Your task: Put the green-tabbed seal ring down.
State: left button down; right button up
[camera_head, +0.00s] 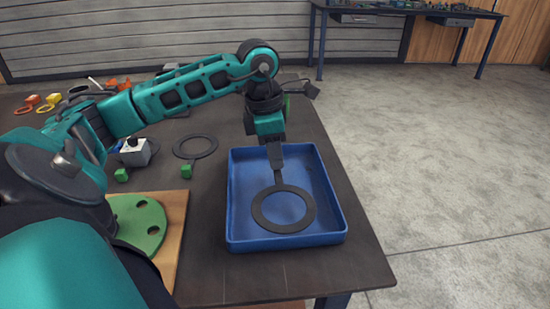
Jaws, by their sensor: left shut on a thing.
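My left gripper (276,163) points down over the blue tray (236,235) and is shut on the tab end of a dark flat seal ring (258,214). The ring hangs over or lies on the tray floor; I cannot tell whether it touches. The gripper hides its tab, so the tab's colour does not show. Another dark seal ring (195,155) with a green tab (187,171) lies on the table left of the tray. My right gripper is not in view.
A green flange (133,222) with holes sits on a wooden board (170,250) at left. The dark table (210,285) is clear in front of the tray.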

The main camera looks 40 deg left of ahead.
pick_arm(q)
jog(key=shift+f, duration=1.3)
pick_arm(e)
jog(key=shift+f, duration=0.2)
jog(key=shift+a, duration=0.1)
pick_arm(q)
jog(key=shift+f, duration=0.15)
jog(key=c, duration=1.1)
grip_release()
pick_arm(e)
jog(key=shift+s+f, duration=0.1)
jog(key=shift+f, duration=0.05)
pick_arm(q)
jog(key=shift+o, duration=0.2)
jog(key=shift+r, duration=0.55)
notch_tip(320, 180, up, 11)
jog(key=s+a+p, duration=0.1)
jog(key=p, duration=0.1)
jog(key=shift+s, duration=0.2)
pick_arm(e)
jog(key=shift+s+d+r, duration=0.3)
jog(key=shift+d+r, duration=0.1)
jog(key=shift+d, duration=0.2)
pick_arm(q)
jog(key=shift+a, duration=0.1)
